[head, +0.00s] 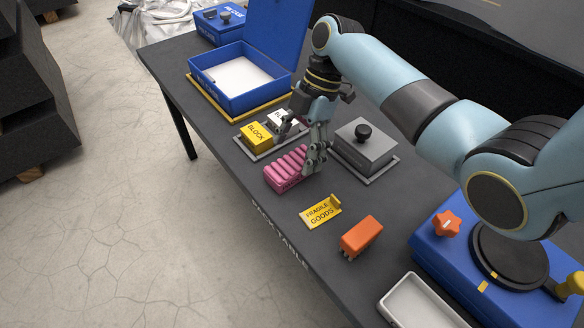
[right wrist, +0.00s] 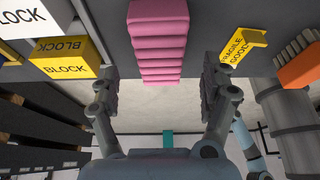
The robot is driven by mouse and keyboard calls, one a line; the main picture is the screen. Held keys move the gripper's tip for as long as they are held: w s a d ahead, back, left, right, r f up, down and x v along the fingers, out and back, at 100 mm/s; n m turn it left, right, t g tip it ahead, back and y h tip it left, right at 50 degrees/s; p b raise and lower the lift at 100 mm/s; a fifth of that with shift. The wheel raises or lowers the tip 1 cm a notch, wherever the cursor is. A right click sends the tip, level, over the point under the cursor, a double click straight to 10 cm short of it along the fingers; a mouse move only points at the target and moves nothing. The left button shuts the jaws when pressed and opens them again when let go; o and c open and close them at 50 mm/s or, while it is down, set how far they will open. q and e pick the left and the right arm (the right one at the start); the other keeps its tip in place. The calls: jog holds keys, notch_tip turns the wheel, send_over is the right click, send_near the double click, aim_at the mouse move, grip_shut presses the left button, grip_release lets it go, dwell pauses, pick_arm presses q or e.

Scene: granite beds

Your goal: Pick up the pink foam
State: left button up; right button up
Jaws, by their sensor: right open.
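The pink foam (head: 287,169) is a ribbed pink block lying on the dark table near its front edge, left of the yellow fragile goods sign. It also shows in the right wrist view (right wrist: 159,40), at the top middle, between the lines of the two fingers. My right gripper (head: 305,150) is above and beside the foam at its right end. In the right wrist view the right gripper's fingers (right wrist: 160,92) are spread apart with nothing between them. My left gripper is not in view.
A yellow block (head: 256,136) and a white block (head: 283,118) stand on a tray behind the foam. A grey lidded box (head: 365,150) is to the right. The fragile goods sign (head: 320,211) and an orange block (head: 361,237) lie nearer. An open blue box (head: 238,92) stands farther back.

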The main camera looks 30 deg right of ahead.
aim_at(293, 162)
jog(key=shift+b+x, duration=0.3)
jog(key=shift+x, duration=1.4)
jog(key=shift+f, duration=0.25)
jog(key=c, duration=1)
